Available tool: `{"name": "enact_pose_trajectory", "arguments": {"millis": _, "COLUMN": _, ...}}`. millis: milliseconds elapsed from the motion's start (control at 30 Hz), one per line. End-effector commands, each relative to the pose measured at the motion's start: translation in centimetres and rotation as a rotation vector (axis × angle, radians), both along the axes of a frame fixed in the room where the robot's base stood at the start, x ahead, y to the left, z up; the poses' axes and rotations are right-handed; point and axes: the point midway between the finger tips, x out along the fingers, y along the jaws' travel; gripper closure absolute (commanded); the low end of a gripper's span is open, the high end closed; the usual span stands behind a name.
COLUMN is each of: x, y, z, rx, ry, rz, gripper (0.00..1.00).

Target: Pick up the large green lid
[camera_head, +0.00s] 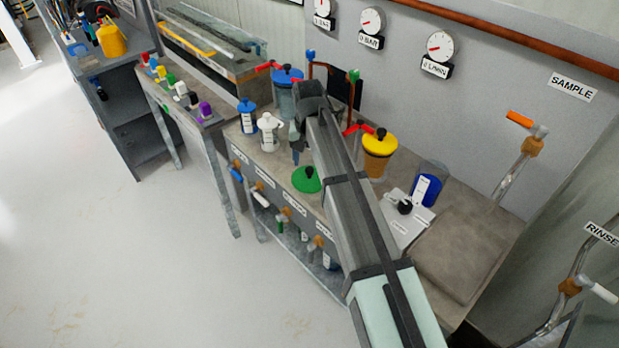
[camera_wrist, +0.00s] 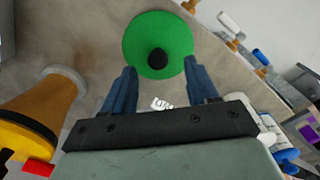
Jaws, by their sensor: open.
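The large green lid (camera_head: 307,180) is a round disc with a black knob, lying on the bench top near its front edge. In the wrist view the green lid (camera_wrist: 160,40) is ahead of my gripper, with its black knob between the lines of the two fingers but beyond the tips. My gripper (camera_wrist: 161,72) is open and empty, with a blue-grey finger on each side. In the head view my gripper (camera_head: 296,143) is above the bench, behind the lid and next to the white jug. Part of it is hidden by my arm.
A yellow-lidded orange container (camera_head: 378,155) stands to the right of my arm. A white jug (camera_head: 268,132), a small blue-lidded container (camera_head: 247,117) and a larger blue-lidded one (camera_head: 285,95) stand to the left and behind. Valves with handles (camera_head: 285,212) line the bench front.

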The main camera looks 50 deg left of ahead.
Motion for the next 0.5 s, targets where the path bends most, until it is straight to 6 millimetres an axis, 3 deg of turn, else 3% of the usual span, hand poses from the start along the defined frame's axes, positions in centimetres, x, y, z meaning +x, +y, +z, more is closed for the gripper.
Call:
{"name": "enact_pose_trajectory", "arguments": {"millis": 167, "x": 0.1, "y": 0.0, "z": -0.9, "rx": -0.001, "ry": 0.001, "rz": 0.000, "gripper": 0.42}}
{"name": "enact_pose_trajectory", "arguments": {"millis": 500, "x": 0.4, "y": -0.1, "z": -4.8, "rx": -0.001, "ry": 0.001, "rz": 0.000, "gripper": 0.42}}
